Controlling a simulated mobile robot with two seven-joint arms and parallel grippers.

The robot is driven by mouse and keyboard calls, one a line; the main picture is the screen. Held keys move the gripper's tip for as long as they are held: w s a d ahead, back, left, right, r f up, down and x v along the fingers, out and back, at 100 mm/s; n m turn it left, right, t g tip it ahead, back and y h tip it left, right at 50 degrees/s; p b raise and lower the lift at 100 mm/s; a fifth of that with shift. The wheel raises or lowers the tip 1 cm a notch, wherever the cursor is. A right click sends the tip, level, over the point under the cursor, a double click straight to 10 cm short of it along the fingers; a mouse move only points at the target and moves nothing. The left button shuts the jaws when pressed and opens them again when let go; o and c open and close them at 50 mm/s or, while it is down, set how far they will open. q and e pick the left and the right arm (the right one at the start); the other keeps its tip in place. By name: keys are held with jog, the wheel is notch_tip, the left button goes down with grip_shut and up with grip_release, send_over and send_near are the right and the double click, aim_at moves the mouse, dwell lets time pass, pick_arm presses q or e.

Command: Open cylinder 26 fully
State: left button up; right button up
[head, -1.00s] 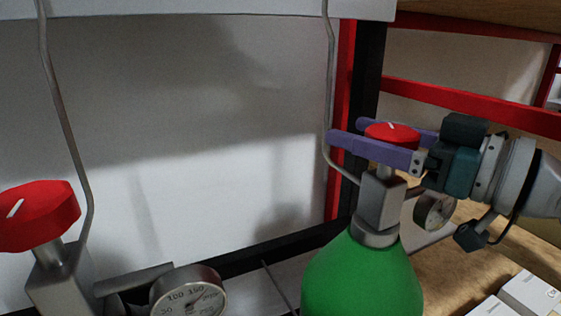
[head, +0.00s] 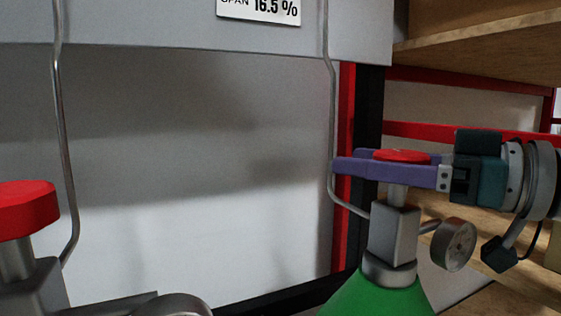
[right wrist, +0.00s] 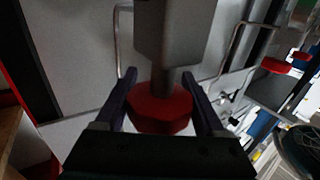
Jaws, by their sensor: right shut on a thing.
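A green cylinder (head: 378,298) stands at the lower right of the head view, with a grey valve body (head: 394,232) and a red valve knob (head: 403,156) on top. No number shows on it, so I cannot tell whether it is cylinder 26. My right gripper (head: 350,167) comes in from the right with its purple fingers on both sides of this knob, shut on it. In the right wrist view the red knob (right wrist: 160,110) sits between the two fingers. A second red knob (head: 25,209) on a grey valve is at the left edge. My left gripper is not in view.
A pressure gauge (head: 455,244) sticks out right of the valve, just below my right gripper. A thin metal pipe (head: 329,120) runs close to the fingertips. A grey panel reading "SPAN 16.5 %" (head: 258,10) is above. Wooden shelves (head: 480,55) and a red rail are at the right.

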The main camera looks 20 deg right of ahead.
jog(key=o, duration=1.3)
jog(key=shift+o, duration=0.2)
jog(key=shift+s, duration=0.1)
jog(key=shift+s+d+p, duration=0.4)
jog(key=shift+s+d, duration=0.05)
jog(key=shift+s, duration=0.1)
jog(key=p+v, duration=0.5)
jog(key=v, duration=0.3)
jog(key=shift+d, duration=0.1)
